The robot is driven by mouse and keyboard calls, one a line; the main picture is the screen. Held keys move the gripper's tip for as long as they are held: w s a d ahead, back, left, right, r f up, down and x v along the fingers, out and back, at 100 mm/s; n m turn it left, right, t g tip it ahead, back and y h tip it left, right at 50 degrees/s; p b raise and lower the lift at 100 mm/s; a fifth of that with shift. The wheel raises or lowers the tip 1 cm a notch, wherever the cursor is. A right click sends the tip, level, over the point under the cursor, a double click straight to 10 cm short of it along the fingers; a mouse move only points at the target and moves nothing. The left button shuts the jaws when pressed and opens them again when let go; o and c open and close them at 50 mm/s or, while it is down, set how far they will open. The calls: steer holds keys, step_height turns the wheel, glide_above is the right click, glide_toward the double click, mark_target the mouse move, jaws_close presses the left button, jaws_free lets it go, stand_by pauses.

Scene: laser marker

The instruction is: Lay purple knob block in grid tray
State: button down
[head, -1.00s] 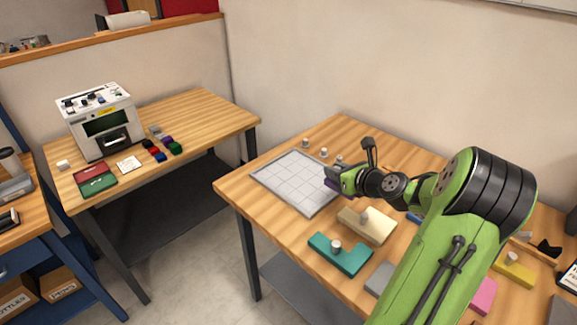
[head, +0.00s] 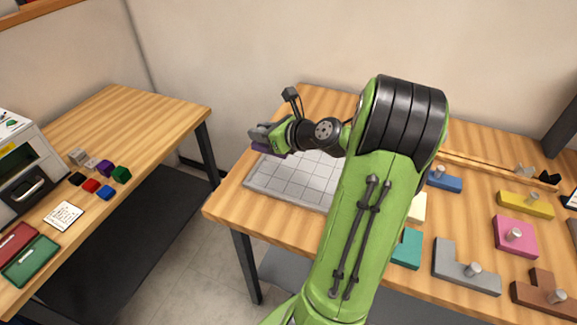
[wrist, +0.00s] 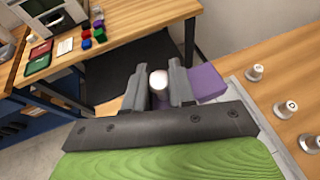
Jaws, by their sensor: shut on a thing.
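My gripper (head: 262,136) is shut on the knob of the purple knob block (head: 268,149). In the head view it is over the far left part of the grid tray (head: 262,187), and the block appears to be above the tray surface. In the wrist view the white knob shows between the fingers (wrist: 159,88), with the purple block (wrist: 206,82) extending to the right. The rest of the block is hidden by the gripper. The tray's pale edge (wrist: 245,92) shows to the right of the block. My arm covers the tray's right side in the head view.
Several knob blocks lie on the right of the table, among them blue (head: 443,180), yellow (head: 525,205), pink (head: 515,237) and grey (head: 463,268). Pale and teal blocks are partly behind my arm. Loose knobs (wrist: 254,73) stand beside the tray. A side table (head: 150,115) stands left across a gap.

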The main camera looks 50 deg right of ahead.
steer(key=shift+w+a, duration=0.1)
steer(key=shift+w, duration=0.1)
steer(key=shift+f, duration=0.3)
step_height(320, 180, down, 10)
steer(key=b, duration=0.5)
steer(key=shift+s+r+b, duration=0.1)
steer(key=shift+r+b, duration=0.1)
steer(key=shift+b, duration=0.1)
steer(key=shift+r, duration=0.15)
steer(key=c, duration=0.9)
jaws_free()
steer(key=shift+c, duration=0.2)
